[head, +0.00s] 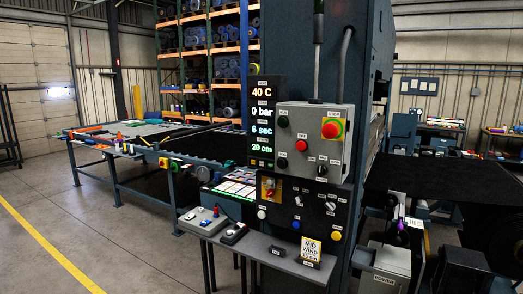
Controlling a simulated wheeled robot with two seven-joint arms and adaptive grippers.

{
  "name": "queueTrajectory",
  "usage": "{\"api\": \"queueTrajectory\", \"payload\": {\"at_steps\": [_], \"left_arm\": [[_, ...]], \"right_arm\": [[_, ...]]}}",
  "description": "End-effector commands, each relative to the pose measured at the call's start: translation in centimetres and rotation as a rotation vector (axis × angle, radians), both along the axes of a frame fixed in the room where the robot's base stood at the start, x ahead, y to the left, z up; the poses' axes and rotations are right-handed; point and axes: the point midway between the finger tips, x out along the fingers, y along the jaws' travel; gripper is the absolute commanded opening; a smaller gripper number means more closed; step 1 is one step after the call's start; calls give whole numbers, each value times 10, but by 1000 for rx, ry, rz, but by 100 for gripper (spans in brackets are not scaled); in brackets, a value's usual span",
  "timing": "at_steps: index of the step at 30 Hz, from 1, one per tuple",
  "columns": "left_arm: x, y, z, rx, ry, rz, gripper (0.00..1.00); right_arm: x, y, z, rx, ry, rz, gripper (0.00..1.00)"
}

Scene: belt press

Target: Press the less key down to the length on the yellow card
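The yellow card (310,249) stands on the grey shelf below the press controls. Its top lines seem to read "MID WIND"; the smaller line under them is too small to read surely. The display (262,121) shows 40 C, 0 bar, 6 sec and 20 cm, the length being the bottom line. The lower black panel (312,210) carries a white button (261,214), a blue button (295,225) and a yellow button (337,236). Key labels are too small to read, so I cannot tell which is the less key. Neither gripper is in view.
A grey control box (315,143) with a red emergency stop (332,129) juts out above the panel. The shelf (268,251) holds a grey switch box (203,221) and a small black device (233,233). A long worktable (125,142) stands at left.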

Motion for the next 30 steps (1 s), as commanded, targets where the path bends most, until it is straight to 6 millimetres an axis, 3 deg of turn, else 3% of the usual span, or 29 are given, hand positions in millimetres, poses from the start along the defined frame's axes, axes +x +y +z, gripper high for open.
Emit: {"api": "queueTrajectory", "payload": {"at_steps": [13, 30], "left_arm": [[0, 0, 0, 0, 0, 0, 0], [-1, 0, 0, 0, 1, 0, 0]], "right_arm": [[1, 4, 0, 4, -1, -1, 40], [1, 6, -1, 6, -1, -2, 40]]}}
